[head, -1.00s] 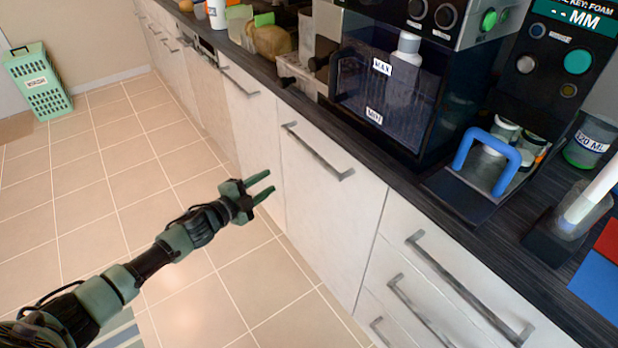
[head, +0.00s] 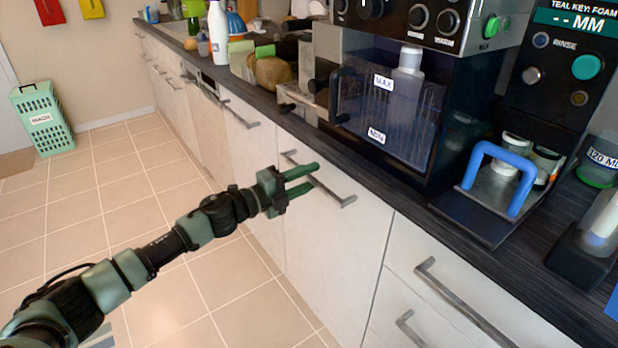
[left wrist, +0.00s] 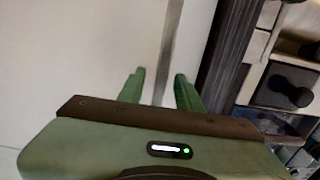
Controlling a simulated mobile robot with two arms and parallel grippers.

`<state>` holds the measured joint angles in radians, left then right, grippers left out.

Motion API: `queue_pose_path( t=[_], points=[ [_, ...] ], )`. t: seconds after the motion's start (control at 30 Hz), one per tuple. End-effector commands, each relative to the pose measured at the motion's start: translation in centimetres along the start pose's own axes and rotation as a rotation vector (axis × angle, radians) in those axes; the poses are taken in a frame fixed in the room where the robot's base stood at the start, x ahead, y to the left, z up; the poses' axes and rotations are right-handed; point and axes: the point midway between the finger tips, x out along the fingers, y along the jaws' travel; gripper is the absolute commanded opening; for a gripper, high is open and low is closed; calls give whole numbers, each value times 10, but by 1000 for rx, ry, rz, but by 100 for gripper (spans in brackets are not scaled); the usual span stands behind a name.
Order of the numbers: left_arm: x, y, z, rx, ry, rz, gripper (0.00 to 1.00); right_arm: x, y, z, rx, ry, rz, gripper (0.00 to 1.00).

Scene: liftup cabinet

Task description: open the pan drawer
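A tall white cabinet front (head: 335,245) under the counter is closed; I cannot tell from any label whether it is the pan drawer. Its long grey bar handle (head: 341,196) runs along the top of the front. My left gripper (head: 313,176) is at this handle, overlapping its middle part. In the left wrist view the two green fingers of my left gripper (left wrist: 160,74) are apart, with the handle (left wrist: 171,45) running between them in the picture. Whether they touch it cannot be seen. My right gripper is not in view.
The dark countertop (head: 395,195) above carries a coffee machine (head: 395,110) and a blue-handled holder (head: 497,175). More white fronts with grey handles (head: 465,305) lie to both sides.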

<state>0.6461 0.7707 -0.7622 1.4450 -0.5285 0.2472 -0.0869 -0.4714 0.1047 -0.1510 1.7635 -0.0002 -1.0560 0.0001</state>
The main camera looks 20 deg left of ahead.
Motion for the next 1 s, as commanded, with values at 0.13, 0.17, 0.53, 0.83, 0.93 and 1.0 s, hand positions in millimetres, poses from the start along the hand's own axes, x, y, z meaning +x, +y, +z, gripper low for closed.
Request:
queue_pose_path(
  t=[0.13, 0.17, 0.53, 0.83, 0.93, 1.0],
  points=[
    [2, 1, 0, 0, 0, 1, 35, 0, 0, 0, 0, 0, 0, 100],
    [2, 1, 0, 0, 0, 1, 35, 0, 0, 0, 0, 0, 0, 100],
    [2, 1, 0, -1, 0, 1, 0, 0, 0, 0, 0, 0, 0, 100],
    [2, 1, 0, -1, 0, 2, 0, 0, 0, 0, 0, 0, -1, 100],
    [2, 1, 0, -1, 0, 2, 0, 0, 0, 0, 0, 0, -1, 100],
    [2, 1, 0, -1, 0, 2, 0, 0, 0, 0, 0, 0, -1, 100]
  ],
)
